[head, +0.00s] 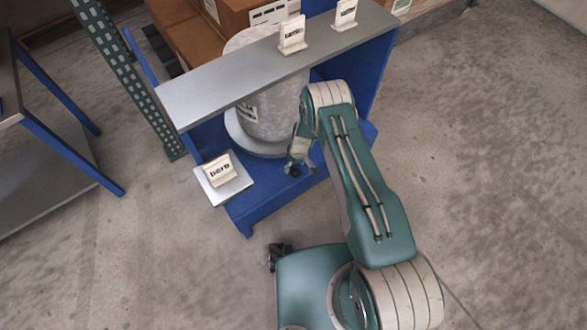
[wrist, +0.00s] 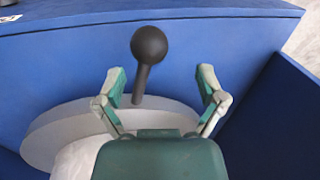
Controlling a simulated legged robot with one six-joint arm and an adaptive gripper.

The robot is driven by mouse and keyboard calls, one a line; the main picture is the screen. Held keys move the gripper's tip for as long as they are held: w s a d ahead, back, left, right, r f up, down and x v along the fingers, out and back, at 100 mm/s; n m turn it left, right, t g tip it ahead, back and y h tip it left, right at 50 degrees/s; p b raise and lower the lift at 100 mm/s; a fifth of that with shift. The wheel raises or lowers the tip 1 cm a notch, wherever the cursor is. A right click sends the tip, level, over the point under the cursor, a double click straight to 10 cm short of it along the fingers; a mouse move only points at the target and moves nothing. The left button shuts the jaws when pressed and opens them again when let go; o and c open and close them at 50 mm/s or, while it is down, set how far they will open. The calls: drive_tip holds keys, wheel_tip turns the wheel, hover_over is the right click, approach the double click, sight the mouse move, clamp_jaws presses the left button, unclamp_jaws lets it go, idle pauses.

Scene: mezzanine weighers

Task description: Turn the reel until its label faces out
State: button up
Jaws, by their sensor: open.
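The reel (head: 275,110) is a pale grey drum with a wide bottom flange (head: 240,137), upright on a blue stand under a grey shelf. Part of a printed label (head: 247,112) shows at its left side, cut off by the shelf. My gripper (head: 299,163) is low by the reel's front right edge. In the wrist view my gripper (wrist: 160,82) is open, with its two fingers apart and nothing clamped. A dark ball-ended handle (wrist: 147,55) shows between the fingers, by the flange (wrist: 60,130). I cannot tell whether the fingers touch it.
The blue stand (head: 250,207) encloses the reel's base. The grey shelf (head: 215,90) crosses above, bearing two small white signs. Another sign (head: 219,170) stands on a pale plate at the left. Brown boxes (head: 190,40) are behind. Open concrete floor lies to the right.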

wheel_tip(320, 180, up, 8)
drive_tip(key=w+d, duration=0.1)
drive_tip(key=shift+d, duration=0.15)
idle(1.0)
